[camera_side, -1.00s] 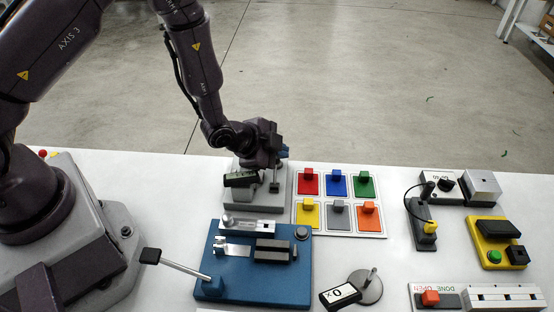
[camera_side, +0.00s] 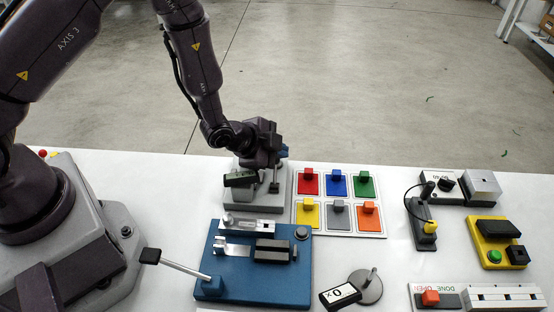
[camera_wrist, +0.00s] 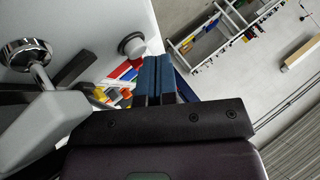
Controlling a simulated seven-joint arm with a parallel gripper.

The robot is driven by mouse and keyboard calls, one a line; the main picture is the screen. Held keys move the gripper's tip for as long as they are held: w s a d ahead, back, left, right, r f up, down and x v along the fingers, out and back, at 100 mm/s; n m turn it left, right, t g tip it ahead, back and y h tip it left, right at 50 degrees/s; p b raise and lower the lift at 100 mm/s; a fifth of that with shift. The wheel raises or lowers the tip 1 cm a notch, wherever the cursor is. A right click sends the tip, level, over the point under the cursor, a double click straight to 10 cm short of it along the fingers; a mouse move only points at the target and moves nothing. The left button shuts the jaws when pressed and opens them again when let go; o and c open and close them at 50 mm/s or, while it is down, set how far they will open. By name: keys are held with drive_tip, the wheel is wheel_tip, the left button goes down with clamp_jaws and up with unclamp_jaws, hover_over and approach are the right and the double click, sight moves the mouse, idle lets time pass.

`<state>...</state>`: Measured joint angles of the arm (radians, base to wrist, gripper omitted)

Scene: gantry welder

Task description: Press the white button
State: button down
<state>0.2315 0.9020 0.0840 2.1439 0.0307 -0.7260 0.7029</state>
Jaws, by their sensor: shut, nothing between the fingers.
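A round, pale white button (camera_wrist: 132,45) with a dark ring shows in the wrist view, near the edge of a white surface. My shut gripper (camera_wrist: 158,60) has two blue fingertips, pressed together and empty. In that picture they lie just right of and below the button; I cannot tell whether they touch it. In the side view my gripper (camera_side: 283,152) is above the back of a grey machine (camera_side: 240,207). I cannot make out the white button in the side view.
A blue fixture with a lever (camera_side: 220,270) stands in front of the grey machine. A tray of coloured blocks (camera_side: 376,234) is to its right. A yellow box (camera_side: 495,256) and other devices stand farther right. A chrome knob (camera_wrist: 28,55) shows left in the wrist view.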

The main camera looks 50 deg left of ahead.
drive_tip(key=shift+s+d+f+g, duration=0.1)
drive_tip(key=shift+s+d+g, duration=0.3)
drive_tip(key=shift+s, duration=0.45)
drive_tip(key=shift+d, duration=0.1)
drive_tip(key=shift+w+r, duration=0.15)
drive_tip(key=shift+r, duration=1.75)
drive_tip(key=shift+a+r, duration=0.2)
drive_tip(key=shift+r, duration=0.6)
drive_tip(key=shift+w, duration=0.1)
